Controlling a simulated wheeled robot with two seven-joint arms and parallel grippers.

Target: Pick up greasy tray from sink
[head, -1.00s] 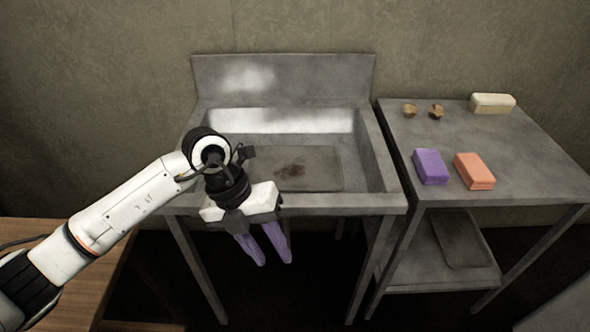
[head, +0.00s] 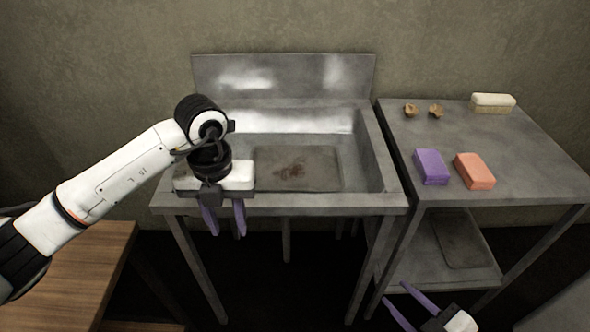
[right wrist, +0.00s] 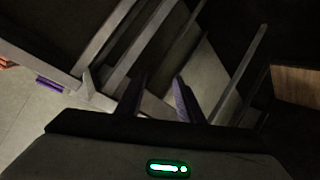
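The greasy tray (head: 318,172) lies flat in the basin of the metal sink (head: 378,150). It is grey with a brown stain, and its left part is near my left arm. My left gripper (head: 226,232) hangs in front of the sink's front edge, left of the tray, with its purple fingers pointing down, apart and empty. My right gripper (head: 394,298) is at the bottom right of the head view, in front of the side table's lower shelf. Its purple fingers are apart with nothing between them, and they also show in the right wrist view (right wrist: 161,95).
A metal side table (head: 535,165) stands right of the sink. On it are a purple sponge (head: 431,167), an orange sponge (head: 474,171), a brush (head: 493,103) and two small brown pieces (head: 423,110). Another dark tray (head: 461,240) lies on its lower shelf. A wooden table (head: 75,275) is at lower left.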

